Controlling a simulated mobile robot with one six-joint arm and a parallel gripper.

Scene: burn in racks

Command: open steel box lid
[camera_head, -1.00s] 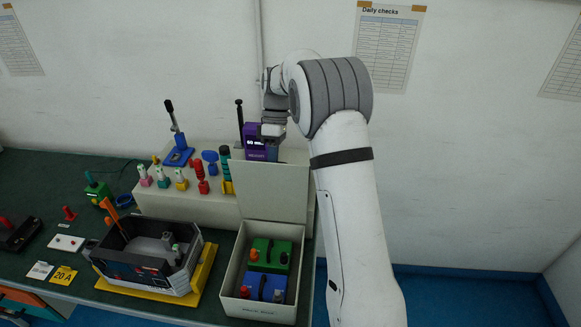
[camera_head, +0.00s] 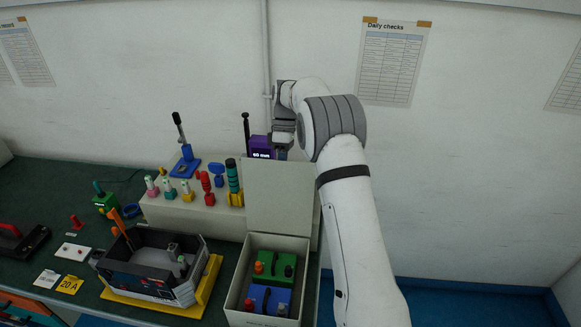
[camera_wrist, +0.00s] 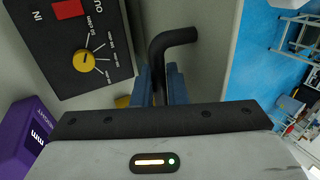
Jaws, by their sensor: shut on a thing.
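The steel box (camera_head: 236,288) is a pale grey open-topped box at the front right of the bench. Its pale grey lid (camera_head: 280,205) stands up at the box's far edge, so the inside shows. A green block (camera_head: 276,262) and a blue block (camera_head: 270,299) lie in it. My gripper (camera_head: 282,152) is at the lid's top edge, its fingers mostly hidden there. In the wrist view my gripper's blue fingers (camera_wrist: 165,88) are closed around a black bent handle (camera_wrist: 172,42). Where the handle joins the lid is hidden.
Behind the lid stands a purple device (camera_head: 260,146), close to my gripper. A black panel with a yellow knob (camera_wrist: 85,57) is near in the wrist view. Left of the box is a dark grey tray (camera_head: 150,291) on a yellow base. Blue floor (camera_head: 470,300) lies clear at right.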

